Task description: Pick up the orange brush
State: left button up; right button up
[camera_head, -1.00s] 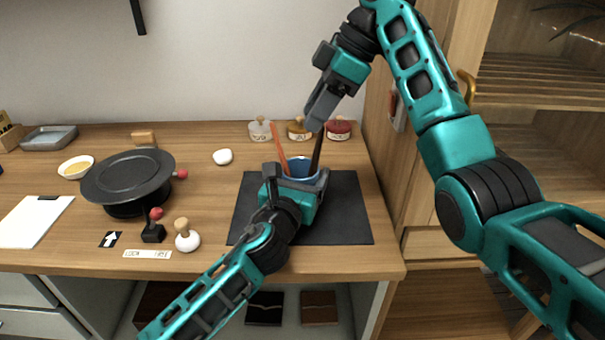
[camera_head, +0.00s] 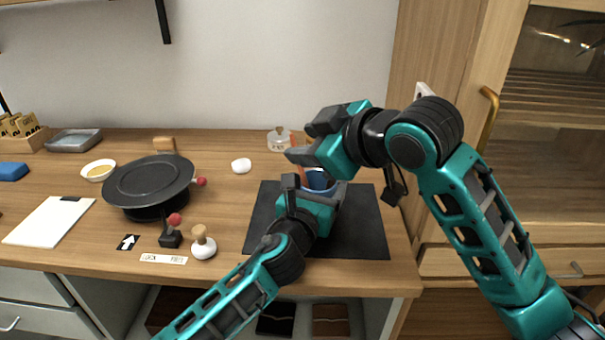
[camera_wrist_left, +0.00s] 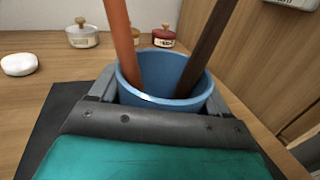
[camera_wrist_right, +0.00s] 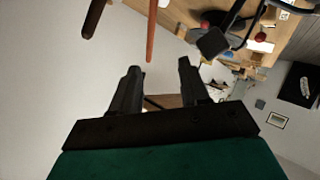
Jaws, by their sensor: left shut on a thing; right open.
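The orange brush (camera_wrist_left: 122,45) stands tilted in a blue cup (camera_wrist_left: 165,100) beside a dark brush (camera_wrist_left: 205,45). My left gripper (camera_head: 316,186) is shut on the cup, with a finger on either side of it. The cup (camera_head: 318,181) is partly hidden by the grippers in the head view. My right gripper (camera_head: 297,151) is open and empty, pointing left at the height of the brush handles. In the right wrist view the orange brush (camera_wrist_right: 151,35) is beyond the fingertips, not between them. The dark brush (camera_wrist_right: 95,18) is farther left there.
A dark mat (camera_head: 360,215) lies under the cup. Lidded jars (camera_wrist_left: 82,35) stand behind. A wooden cabinet (camera_head: 440,130) borders the right side.

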jog(key=s+a+y, duration=0.1)
jog(key=s, duration=0.3)
jog(key=m+t, duration=0.2)
send_near(302, 169)
jog(key=x, duration=0.8)
grip_shut()
dwell(0.3)
